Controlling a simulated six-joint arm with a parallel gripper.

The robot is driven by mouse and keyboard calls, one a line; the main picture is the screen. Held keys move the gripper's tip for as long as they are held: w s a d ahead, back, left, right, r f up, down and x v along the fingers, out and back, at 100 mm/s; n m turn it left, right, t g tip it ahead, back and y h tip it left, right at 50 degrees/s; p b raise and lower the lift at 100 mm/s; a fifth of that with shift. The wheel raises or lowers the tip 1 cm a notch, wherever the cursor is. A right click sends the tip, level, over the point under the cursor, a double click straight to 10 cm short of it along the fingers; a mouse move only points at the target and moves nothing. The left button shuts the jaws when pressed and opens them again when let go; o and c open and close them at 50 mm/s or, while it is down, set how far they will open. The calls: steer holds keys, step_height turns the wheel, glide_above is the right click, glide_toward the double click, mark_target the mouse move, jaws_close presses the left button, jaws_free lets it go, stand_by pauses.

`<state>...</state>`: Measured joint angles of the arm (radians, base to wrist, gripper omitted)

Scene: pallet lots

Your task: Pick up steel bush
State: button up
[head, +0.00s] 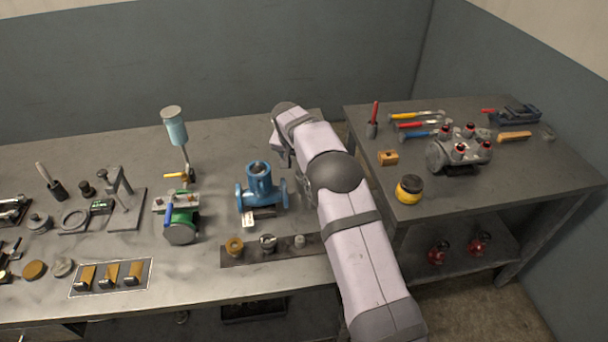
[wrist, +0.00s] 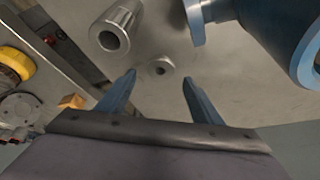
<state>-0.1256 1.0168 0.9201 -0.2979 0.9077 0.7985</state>
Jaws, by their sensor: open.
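In the wrist view, a grey hollow steel cylinder (wrist: 118,28) with a round bore is on the bench, ahead of the left finger. A smaller, flat steel ring (wrist: 160,67) with a hole lies closer, ahead of the gap between my fingers. I cannot tell for certain which is the steel bush. My gripper (wrist: 158,86) is open, with nothing between its blue-grey fingers. In the head view my arm hides the fingers and both of these pieces. A dark strip (head: 250,252) there carries a brass piece and metal pieces (head: 268,243), too small to identify.
The blue pump body (head: 261,190) stands close by and fills the right of the wrist view (wrist: 278,25). A green motor unit (head: 181,226) is further left. The right table holds a yellow-and-black round item (head: 409,190), tools and a grey machine (head: 457,154).

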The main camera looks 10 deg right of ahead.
steer(key=shift+d+f+p, duration=0.1)
steer(key=shift+f+p, duration=0.4)
steer(key=shift+p, duration=0.1)
steer(key=shift+p+x, duration=0.85)
steer(key=shift+x, duration=1.25)
steer(key=shift+c, duration=0.7)
steer(key=c, duration=1.1)
steer(key=shift+r, duration=0.15)
